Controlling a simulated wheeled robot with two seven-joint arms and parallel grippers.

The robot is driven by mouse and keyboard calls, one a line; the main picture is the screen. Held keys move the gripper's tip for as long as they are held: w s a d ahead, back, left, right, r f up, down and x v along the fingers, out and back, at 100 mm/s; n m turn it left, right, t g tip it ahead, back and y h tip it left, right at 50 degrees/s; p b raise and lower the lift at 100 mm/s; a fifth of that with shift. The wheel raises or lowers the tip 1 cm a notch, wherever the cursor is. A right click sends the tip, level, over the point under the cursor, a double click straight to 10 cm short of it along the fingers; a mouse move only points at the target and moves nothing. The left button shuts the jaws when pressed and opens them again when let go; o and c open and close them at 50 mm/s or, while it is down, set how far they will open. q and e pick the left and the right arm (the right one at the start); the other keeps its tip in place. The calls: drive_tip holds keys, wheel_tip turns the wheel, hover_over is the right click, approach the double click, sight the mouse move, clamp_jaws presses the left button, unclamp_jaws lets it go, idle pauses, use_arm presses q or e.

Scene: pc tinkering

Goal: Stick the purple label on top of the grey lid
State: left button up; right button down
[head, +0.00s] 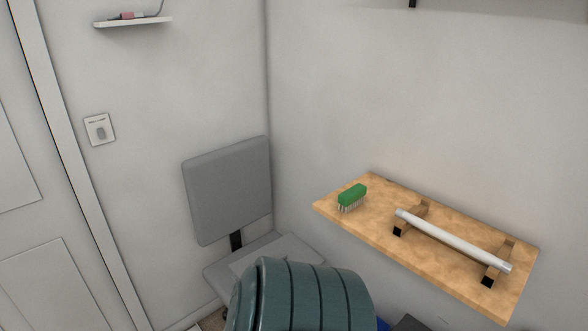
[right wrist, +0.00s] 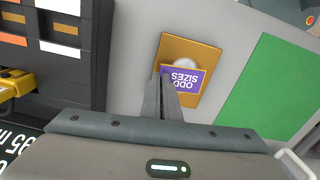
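In the right wrist view the purple label (right wrist: 186,80) shows the words "ODD SIZES" upside down. My right gripper (right wrist: 166,72) is closed to a thin line, with its fingertips at the label's left edge, apparently gripping it. An ochre square (right wrist: 208,52) lies on the grey surface behind the label. A whitish rounded thing (right wrist: 184,62) shows on the square, partly covered by the label. I cannot identify the grey lid for certain. The left gripper is not in view, and the head view shows neither gripper.
In the right wrist view a green panel (right wrist: 265,88) lies right, and a dark rack (right wrist: 80,70) with a yellow part (right wrist: 15,83) lies left. In the head view a wooden shelf (head: 375,228) holds a green brush (head: 352,195) and white tube (head: 450,240). A grey chair (head: 228,188) stands in the corner.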

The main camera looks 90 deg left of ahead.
drive_tip(key=shift+w+d+r+p, duration=0.15)
drive_tip(key=shift+r+p, duration=0.6)
drive_tip(key=shift+r, duration=0.1)
idle(0.6)
drive_tip(key=shift+r, duration=0.1)
drive_tip(key=shift+r+p, duration=2.4)
drive_tip(key=shift+p, duration=0.15)
drive_tip(key=shift+s+f+b, duration=0.3)
drive_tip(key=shift+s+b, duration=0.05)
drive_tip(key=shift+s, duration=0.2)
drive_tip(key=s+m+b, duration=0.8)
drive_tip(key=s, duration=1.6)
drive_tip(key=shift+d+f+m, duration=0.3)
drive_tip(key=shift+f+m, duration=0.1)
drive_tip(key=shift+s, duration=0.1)
